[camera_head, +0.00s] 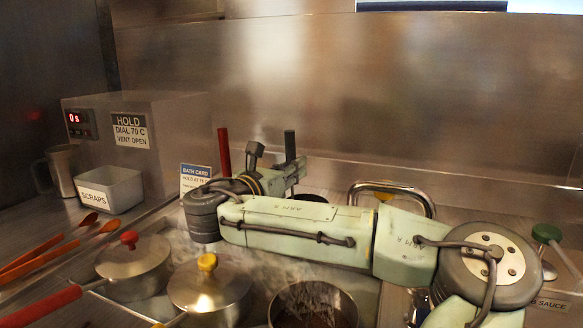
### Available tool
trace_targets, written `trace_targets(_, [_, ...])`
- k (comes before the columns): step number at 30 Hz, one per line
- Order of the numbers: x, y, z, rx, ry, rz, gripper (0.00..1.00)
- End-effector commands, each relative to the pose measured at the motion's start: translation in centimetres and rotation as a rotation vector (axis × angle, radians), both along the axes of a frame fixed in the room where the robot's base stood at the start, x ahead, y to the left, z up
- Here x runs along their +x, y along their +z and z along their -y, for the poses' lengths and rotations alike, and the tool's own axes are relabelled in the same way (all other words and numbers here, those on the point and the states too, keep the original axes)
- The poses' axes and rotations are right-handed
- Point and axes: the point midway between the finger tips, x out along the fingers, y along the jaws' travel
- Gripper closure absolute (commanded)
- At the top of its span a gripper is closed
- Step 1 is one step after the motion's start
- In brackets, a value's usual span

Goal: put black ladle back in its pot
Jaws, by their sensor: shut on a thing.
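My gripper (292,170) is behind my forearm, near the back wall, and is shut on the upright black handle of the ladle (290,145). The handle's top sticks up above the fingers; the ladle's lower end is hidden behind my arm. A dark round pot rim (312,197) shows partly just below the gripper, mostly covered by my arm. I cannot tell if the ladle's bowl is inside it. An open steel pot (313,287) with brown contents stands in front, in the steaming bath.
A red handle (223,150) stands upright left of the gripper. Lidded pots with a red knob (130,240) and a yellow knob (207,263) sit front left. A chrome arch (392,187) stands right. A bath card (195,178), scraps bin (109,190) and green-ended utensil (546,233) flank the bath.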

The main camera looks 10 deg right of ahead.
Motion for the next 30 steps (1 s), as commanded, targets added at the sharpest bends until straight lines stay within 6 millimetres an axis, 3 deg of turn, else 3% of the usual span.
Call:
trace_targets(4, [0.00,-0.45,0.00,-0.001,0.000,0.001,1.00])
trace_targets(5, [0.00,-0.45,0.00,0.000,0.000,0.000,0.82])
trace_targets(14, [0.01,-0.33,-0.01,0.000,0.000,0.000,0.62])
trace_targets(30, [0.31,0.04,-0.04,0.000,0.002,0.000,0.62])
